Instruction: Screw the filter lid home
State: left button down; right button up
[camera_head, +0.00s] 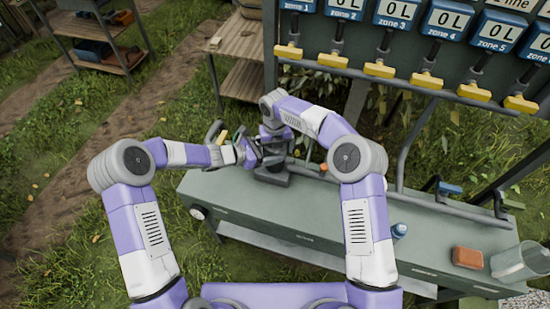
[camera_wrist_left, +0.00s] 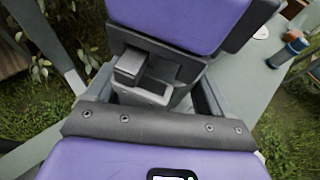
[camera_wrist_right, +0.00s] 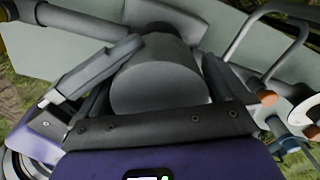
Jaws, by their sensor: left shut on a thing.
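The filter (camera_head: 272,177) stands upright as a dark grey unit at the far left part of the green bench. In the right wrist view a plain grey round lid (camera_wrist_right: 160,90) sits between the fingers of my right gripper (camera_wrist_right: 172,55). These fingers are spread on both sides of it; I cannot make out firm contact. In the head view my right gripper (camera_head: 275,142) is over the filter. My left gripper (camera_head: 248,153) reaches the filter's side from the left and is shut on it. The grip itself is mostly hidden. The seam under the lid is hidden.
The bench (camera_head: 330,235) carries a brick-coloured block (camera_head: 467,257), a clear jar (camera_head: 520,262) and a small blue-and-white item (camera_head: 400,231) at right. A grey pipe (camera_head: 440,205) runs along its back edge. Yellow valve handles (camera_head: 380,70) hang behind. The bench's middle is fairly clear.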

jog(key=shift+r, duration=2.25)
jog(key=shift+r, duration=0.1)
notch_tip(320, 180, up, 3)
jog(key=n, duration=0.3)
jog(key=shift+r, duration=0.15)
jog(key=shift+f, duration=4.05)
